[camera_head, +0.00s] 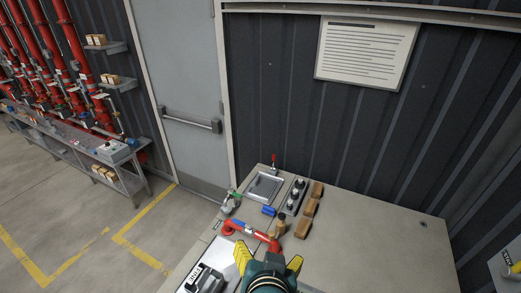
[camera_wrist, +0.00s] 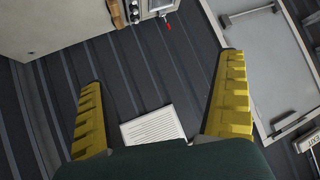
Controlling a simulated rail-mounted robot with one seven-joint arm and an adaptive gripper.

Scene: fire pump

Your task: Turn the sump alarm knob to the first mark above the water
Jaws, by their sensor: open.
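My gripper (camera_head: 268,254) has yellow ribbed fingers, spread wide and empty, above the near part of the grey bench. In the wrist view my gripper (camera_wrist: 161,72) frames only dark wall and a white sheet. A strip with several dark round knobs (camera_head: 293,197) lies on the bench beyond the gripper; it also shows at the top of the wrist view (camera_wrist: 134,11). To its left is a framed panel (camera_head: 265,187) with a red-tipped lever (camera_head: 274,160) behind it. I cannot tell which knob is the sump alarm knob; no water or marks are readable.
Brown blocks (camera_head: 312,207) stand right of the knobs. A red pipe (camera_head: 246,231), a brass piece (camera_head: 281,224) and a blue cylinder (camera_head: 268,211) lie between gripper and knobs. A labelled device (camera_head: 204,279) is at near left. The bench's right side (camera_head: 380,240) is clear.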

